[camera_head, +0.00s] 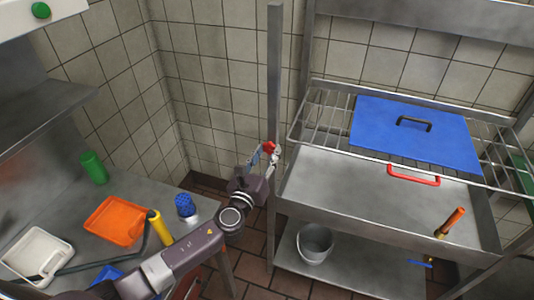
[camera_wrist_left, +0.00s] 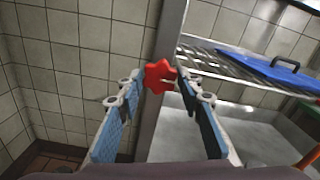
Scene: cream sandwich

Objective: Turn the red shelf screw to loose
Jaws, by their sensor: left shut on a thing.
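The red shelf screw (camera_head: 269,147) is a star-shaped knob on the upright post of the metal shelf. In the left wrist view the red screw (camera_wrist_left: 160,76) sits between the tips of my left gripper. My left gripper (camera_head: 264,160) reaches the post from the left in the head view. Its blue-padded fingers (camera_wrist_left: 156,88) are on either side of the knob and shut on it. The knob's far side and its shaft are hidden. My right gripper is not in view.
The wire rack (camera_head: 325,112) holds a blue board (camera_head: 400,140) with a black handle. A counter at left holds an orange tray (camera_head: 116,221), a green cup (camera_head: 94,168) and a white tray (camera_head: 36,254).

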